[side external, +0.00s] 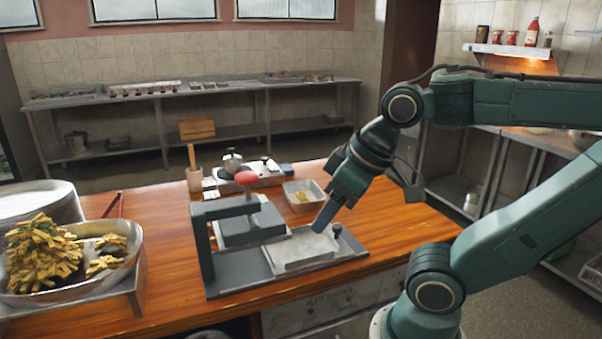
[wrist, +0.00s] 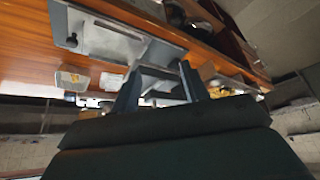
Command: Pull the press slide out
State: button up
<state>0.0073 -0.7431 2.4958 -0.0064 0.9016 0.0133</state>
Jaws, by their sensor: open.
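The press (side external: 240,222) is a dark grey frame with a red knob on its lever, standing on a flat base on the wooden counter. The press slide (side external: 300,251) is a pale metal plate lying on the base to the right of the press block, with a small dark knob (side external: 337,229) at its right end. My gripper (side external: 320,226) is above the slide, tilted downward, just left of the knob. In the wrist view its two fingers (wrist: 158,86) are apart with nothing held. There the slide (wrist: 112,42) and its knob (wrist: 71,40) are beyond the fingertips, to the upper left.
A white tray with food (side external: 303,194) stands behind the slide. Pots and a wooden pestle (side external: 192,160) stand behind the press. A large pan of fries (side external: 75,284) and stacked plates (side external: 40,201) are at the left. The counter right of the base is clear.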

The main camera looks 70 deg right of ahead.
jog(key=shift+d, duration=0.1)
jog(key=g, duration=0.6)
send_over(337, 225)
jog(key=f, duration=0.2)
jog(key=shift+r, duration=0.15)
notch_tip(337, 225, down, 14)
jog(key=shift+r, duration=0.1)
dwell(0.4)
grip_shut()
